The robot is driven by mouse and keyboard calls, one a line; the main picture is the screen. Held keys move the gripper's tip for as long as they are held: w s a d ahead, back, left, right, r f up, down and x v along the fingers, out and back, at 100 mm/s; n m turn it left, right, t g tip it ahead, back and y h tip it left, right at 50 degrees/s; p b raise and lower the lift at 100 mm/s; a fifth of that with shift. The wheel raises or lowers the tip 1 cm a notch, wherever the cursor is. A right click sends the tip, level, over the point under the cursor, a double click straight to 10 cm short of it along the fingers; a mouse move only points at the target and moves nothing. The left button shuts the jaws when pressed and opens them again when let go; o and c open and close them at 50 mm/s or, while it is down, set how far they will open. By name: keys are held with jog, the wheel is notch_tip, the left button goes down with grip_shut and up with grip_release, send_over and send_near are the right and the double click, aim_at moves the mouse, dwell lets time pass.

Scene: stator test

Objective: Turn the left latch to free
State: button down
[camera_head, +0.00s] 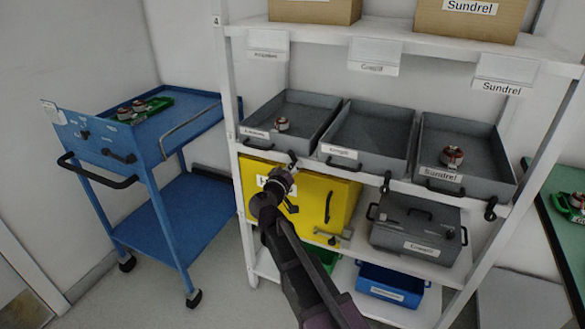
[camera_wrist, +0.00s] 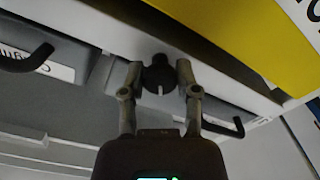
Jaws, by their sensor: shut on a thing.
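The left latch is a dark round knob with a white mark, seen in the wrist view (camera_wrist: 158,74) on the white shelf edge. My gripper (camera_wrist: 160,80) has one finger on each side of the knob and is shut on it. In the head view my gripper (camera_head: 284,176) is at the shelf edge, below the left grey tray (camera_head: 308,104) and in front of the yellow cabinet (camera_head: 340,195). There my gripper mostly hides the latch. The white mark points along the fingers, toward the gripper body.
Two similar latches, a middle one (camera_head: 386,182) and a right one (camera_head: 490,209), are on the same shelf edge. Tray handles stick out nearby in the wrist view (camera_wrist: 225,130). A blue cart (camera_head: 165,220) stands left, with open floor between.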

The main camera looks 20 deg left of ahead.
jog(key=n, duration=0.5)
jog(key=shift+n, duration=0.3)
jog(key=n, duration=0.5)
jog(key=shift+w+n, duration=0.1)
jog(key=shift+n, duration=0.3)
jog(key=shift+c, duration=1.7)
grip_release()
jog(key=s, duration=1.2)
jog(key=shift+a, duration=0.45)
